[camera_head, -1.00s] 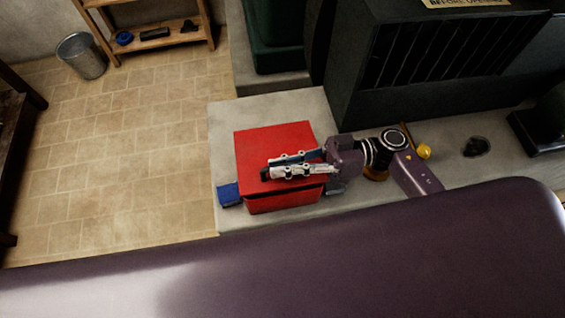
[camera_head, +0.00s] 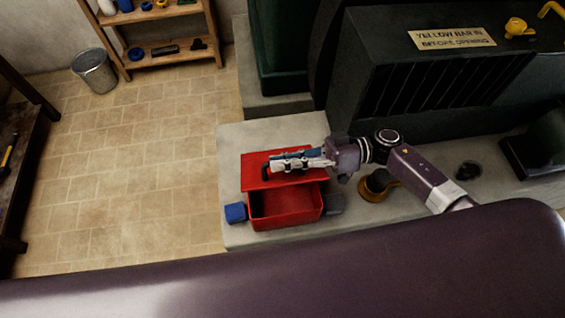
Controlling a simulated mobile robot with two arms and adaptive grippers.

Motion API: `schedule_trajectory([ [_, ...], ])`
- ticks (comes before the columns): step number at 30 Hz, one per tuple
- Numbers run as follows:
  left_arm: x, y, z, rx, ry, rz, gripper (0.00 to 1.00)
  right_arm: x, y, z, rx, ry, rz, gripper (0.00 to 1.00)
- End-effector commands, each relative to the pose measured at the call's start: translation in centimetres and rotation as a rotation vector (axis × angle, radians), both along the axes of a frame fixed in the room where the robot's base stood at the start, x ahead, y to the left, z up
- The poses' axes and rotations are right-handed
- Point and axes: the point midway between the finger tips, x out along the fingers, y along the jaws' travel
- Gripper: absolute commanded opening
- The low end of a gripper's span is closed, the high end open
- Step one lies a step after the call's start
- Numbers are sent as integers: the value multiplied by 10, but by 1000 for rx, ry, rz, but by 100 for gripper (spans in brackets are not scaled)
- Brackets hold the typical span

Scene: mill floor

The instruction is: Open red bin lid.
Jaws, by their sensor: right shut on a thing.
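The red bin (camera_head: 286,222) stands on the pale concrete slab, and part of its inside shows at the front. Its red lid (camera_head: 312,183) sits toward the back, off the front part of the bin. I cannot tell whether the lid is lifted or only slid back. My right gripper (camera_head: 277,165) reaches in from the right above the lid and is shut on its dark handle (camera_head: 265,171), which it partly hides. My left gripper is not in view.
A blue block (camera_head: 235,212) lies left of the bin, and a dark grey block (camera_head: 335,204) lies at its right. A dark machine (camera_head: 430,85) with a sign stands behind. A round brass-rimmed object (camera_head: 378,186) lies under my right arm.

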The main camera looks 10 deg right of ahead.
Motion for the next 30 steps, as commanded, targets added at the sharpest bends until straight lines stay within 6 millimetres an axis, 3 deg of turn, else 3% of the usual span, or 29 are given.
schedule_trajectory([
  [9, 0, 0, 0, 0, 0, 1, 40, 2, -1, 1, 0, -3, -4, 0],
  [10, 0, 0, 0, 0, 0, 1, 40, 2, -1, 1, 0, -3, -4, 10],
  [15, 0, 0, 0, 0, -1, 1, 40, 1, 0, 1, 1, -2, -3, 27],
  [25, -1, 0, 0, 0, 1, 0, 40, 1, -4, 0, -1, -1, -2, 27],
  [30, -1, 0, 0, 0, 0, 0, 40, 1, -28, 0, -5, 0, -3, 27],
])
